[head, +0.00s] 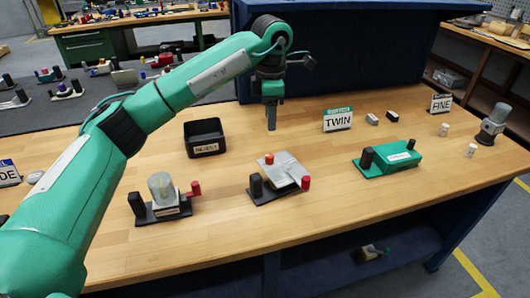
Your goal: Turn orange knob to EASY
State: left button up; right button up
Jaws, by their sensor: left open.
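No clearly orange knob and no EASY label can be made out in the head view. The middle device (280,178) has a tilted silver plate, a black post and two red knobs, one on top (269,159) and one at its right (305,183). The left device (165,200) has a clear-grey cylinder, a black post and a red handle (194,188). The right device (388,160) is green with black knobs. My left gripper (271,126) is open and empty, pointing down over the table behind the middle device. My right gripper is out of view.
A black bin (205,138) stands left of my gripper. A TWIN sign (338,119) and a FINE sign (441,103) stand at the back. A grey-topped fitting (492,125) is at the far right. A dark blue panel (335,55) rises behind the table. The front table strip is clear.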

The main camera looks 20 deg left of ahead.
aim_at(270, 155)
pick_arm(q)
notch_tip(270, 155, down, 12)
jog(key=shift+r+p, duration=0.1)
jog(key=shift+p, duration=0.8)
jog(key=shift+f, duration=0.4)
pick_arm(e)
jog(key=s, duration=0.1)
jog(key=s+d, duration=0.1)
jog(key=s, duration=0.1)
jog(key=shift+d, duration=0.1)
